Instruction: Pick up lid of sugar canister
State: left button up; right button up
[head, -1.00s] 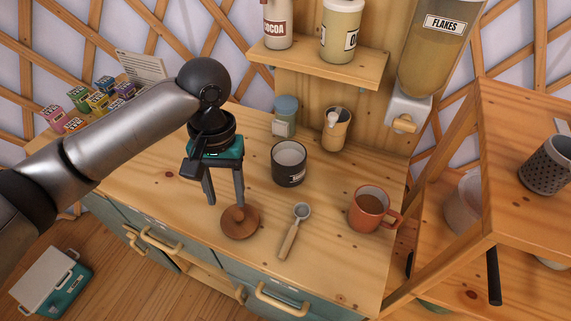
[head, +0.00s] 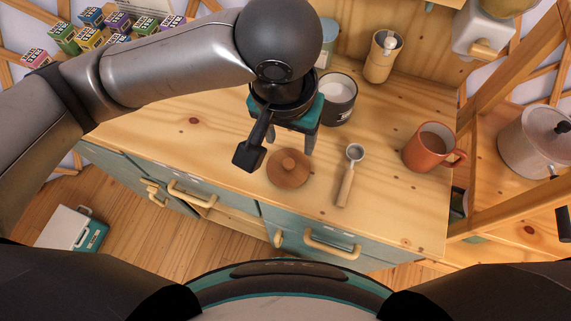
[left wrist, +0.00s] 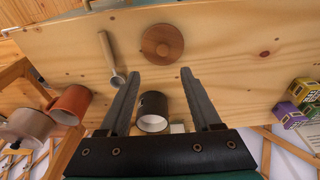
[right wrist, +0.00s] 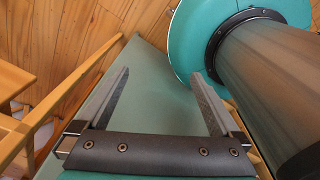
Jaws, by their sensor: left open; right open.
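In the left wrist view the canister (left wrist: 152,103) appears between the fingers. My left gripper (head: 290,143) is open and empty, above the counter by the lid and canister. My right gripper (right wrist: 160,73) is open and empty, away from the counter, facing a green surface and wooden floor.
A wooden-handled scoop (head: 347,180) lies right of the lid. An orange mug (head: 426,149) stands farther right, by a wooden shelf frame. A tan jar (head: 382,60) stands at the back. Small coloured boxes (head: 90,38) sit at the back left. The counter's left part is clear.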

pick_arm(q)
jog(key=b, duration=0.1)
send_over(289, 163)
jog(key=s, duration=0.1)
notch_tip(289, 163, down, 5)
jog(key=shift+f, duration=0.5)
jog(key=f, duration=0.1)
jog(key=f+b, duration=0.1)
jog(key=f, duration=0.1)
jog(key=f+b, duration=0.1)
jog(key=shift+w+a+f, duration=0.15)
jog(key=shift+w+f, duration=0.1)
jog(key=shift+w, duration=0.1)
jog(key=shift+w+f, duration=0.1)
jog(key=shift+f, duration=0.2)
pick_arm(e)
jog(key=f, duration=0.1)
jog(key=a+f, duration=0.1)
jog(key=f, duration=0.1)
jog(key=shift+a+f, duration=0.1)
jog(key=shift+f, duration=0.1)
pick_arm(q)
jog(key=c, duration=0.3)
grip_shut()
pick_arm(e)
jog(key=shift+d, duration=0.25)
